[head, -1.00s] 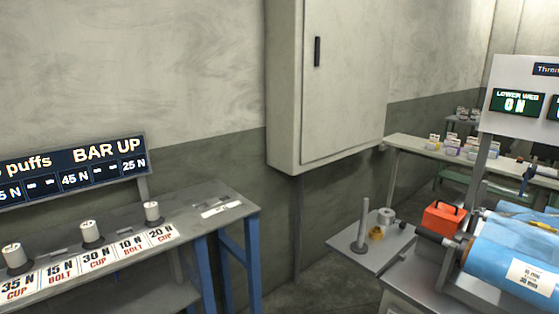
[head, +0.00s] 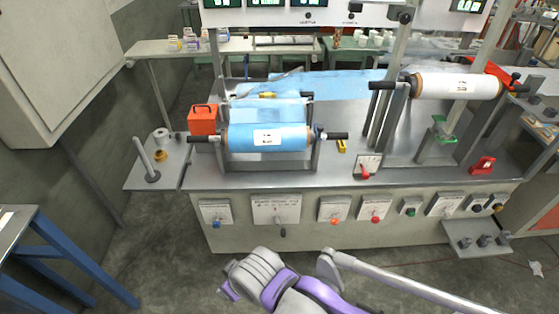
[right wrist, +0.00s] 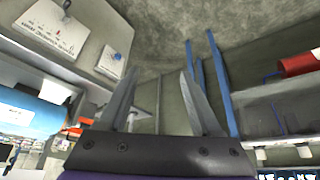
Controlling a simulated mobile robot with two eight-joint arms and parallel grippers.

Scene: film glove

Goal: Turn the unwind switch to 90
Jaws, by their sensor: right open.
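In the head view, a row of switch plates lines the front of the machine (head: 350,187). They include a blue-knob plate (head: 215,211), a wider plate with a grey lever (head: 276,209), an orange-knob plate (head: 334,208) and a red-knob plate (head: 375,208). The lettering is too small to tell which is the unwind switch. My right gripper (right wrist: 160,72) is open and empty in the right wrist view, where the picture is upside down. There the blue-knob plate (right wrist: 115,60) and the lever plate (right wrist: 50,30) lie beyond its fingers, apart from them. My left gripper is not in view.
A blue film roll (head: 265,137) and a white roll (head: 457,86) sit on the machine. An orange box (head: 203,120) stands beside the blue roll. A grey bench with blue legs (head: 60,250) is at left. Bare floor (head: 170,270) lies before the machine.

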